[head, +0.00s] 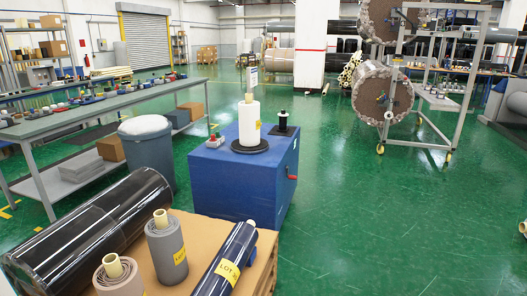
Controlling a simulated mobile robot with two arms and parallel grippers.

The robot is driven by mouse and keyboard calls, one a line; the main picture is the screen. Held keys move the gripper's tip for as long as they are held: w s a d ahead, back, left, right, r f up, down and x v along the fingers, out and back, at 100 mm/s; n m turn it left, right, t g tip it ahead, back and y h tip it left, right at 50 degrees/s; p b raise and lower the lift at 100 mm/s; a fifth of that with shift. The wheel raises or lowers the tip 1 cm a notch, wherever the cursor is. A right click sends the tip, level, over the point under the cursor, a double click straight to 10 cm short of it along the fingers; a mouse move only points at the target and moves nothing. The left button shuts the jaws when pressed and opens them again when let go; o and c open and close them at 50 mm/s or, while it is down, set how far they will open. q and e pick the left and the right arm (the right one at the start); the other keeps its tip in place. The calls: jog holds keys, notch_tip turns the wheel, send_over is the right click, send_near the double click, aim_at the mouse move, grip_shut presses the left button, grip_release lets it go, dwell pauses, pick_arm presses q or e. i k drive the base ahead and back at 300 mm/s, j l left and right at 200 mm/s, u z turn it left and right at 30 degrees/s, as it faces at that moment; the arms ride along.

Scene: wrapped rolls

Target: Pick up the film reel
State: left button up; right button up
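Several rolls could be the film reel, and I cannot tell which one is meant. A white roll (249,125) on a pale core stands upright on a black round plate on a blue cabinet (222,185). A large glossy black roll (95,230) lies on a tan board at the lower left. Beside it stand a grey roll (166,250) with a yellow label and a beige roll (120,280), cut by the lower edge. A thin dark blue roll (225,262) labelled "LOT" lies to their right. Neither of my grippers is in view.
The tan board (205,236) stands close in front. A grey bin (147,150) is left of the cabinet, near a long workbench (80,112). A wheeled metal frame (418,90) is at the back right.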

aim_at(282, 117)
jog(key=i+l+u, duration=0.1)
jog(key=i+l, duration=0.15)
jog(key=i+l+u, duration=0.1)
jog(key=l, duration=0.4)
jog(key=i+l, duration=0.3)
jog(key=i+l+u, duration=0.15)
jog(key=l, duration=0.35)
jog(key=i+l+u, duration=0.15)
jog(key=i+l, duration=0.45)
jog(key=i+l+u, duration=0.2)
jog(key=i+l, duration=0.45)
jog(key=i+l+u, duration=0.15)
jog(key=i+l, duration=0.45)
jog(key=l, duration=0.2)
jog(key=i+l+u, duration=0.1)
jog(key=i+l, duration=0.6)
jog(key=l, duration=0.1)
